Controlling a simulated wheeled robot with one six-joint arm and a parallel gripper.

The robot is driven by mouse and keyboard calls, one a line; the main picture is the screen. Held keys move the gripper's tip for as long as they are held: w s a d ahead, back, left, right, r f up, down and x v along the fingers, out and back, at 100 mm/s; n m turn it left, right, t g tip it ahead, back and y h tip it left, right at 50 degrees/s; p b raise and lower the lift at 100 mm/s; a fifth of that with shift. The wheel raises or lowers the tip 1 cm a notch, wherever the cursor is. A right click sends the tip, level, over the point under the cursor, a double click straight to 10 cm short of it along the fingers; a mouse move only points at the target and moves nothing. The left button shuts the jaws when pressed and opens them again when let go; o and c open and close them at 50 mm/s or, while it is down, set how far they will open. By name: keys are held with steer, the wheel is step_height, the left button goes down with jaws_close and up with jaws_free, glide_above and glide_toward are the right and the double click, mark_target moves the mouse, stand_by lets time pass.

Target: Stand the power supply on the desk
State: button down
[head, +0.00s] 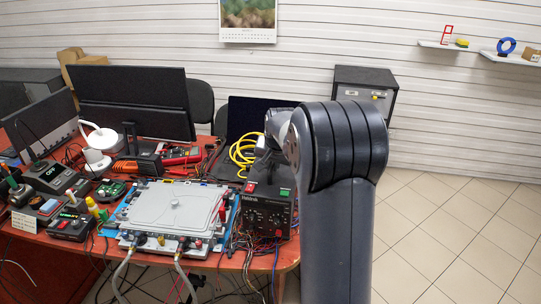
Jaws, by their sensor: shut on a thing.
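The power supply (267,217) is a black box with knobs on its front face and a red and a green part along its top. It is upright at the right front corner of the red-brown desk (284,255). I cannot tell whether its base touches the desk top. My gripper (266,172) reaches down to the top of the power supply from above and is shut on it. The fingertips are dark and small in the head view, and my arm hides part of the area to the right.
A grey plate assembly (172,207) with hoses stands close left of the power supply. Loose wires (238,243) hang by the desk's front edge. A yellow coiled cable (241,152) lies behind. Monitors and tools crowd the left and back. Tiled floor (450,235) is clear at right.

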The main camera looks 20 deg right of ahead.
steer(key=shift+w+f, duration=0.15)
steer(key=shift+f, duration=1.8)
steer(key=c, duration=1.7)
jaws_free()
steer(key=shift+s+f, duration=0.2)
steer(key=shift+c, duration=0.2)
steer(key=o, duration=0.3)
steer(key=shift+o, duration=0.2)
steer(key=v, duration=1.2)
steer(key=shift+r, duration=0.1)
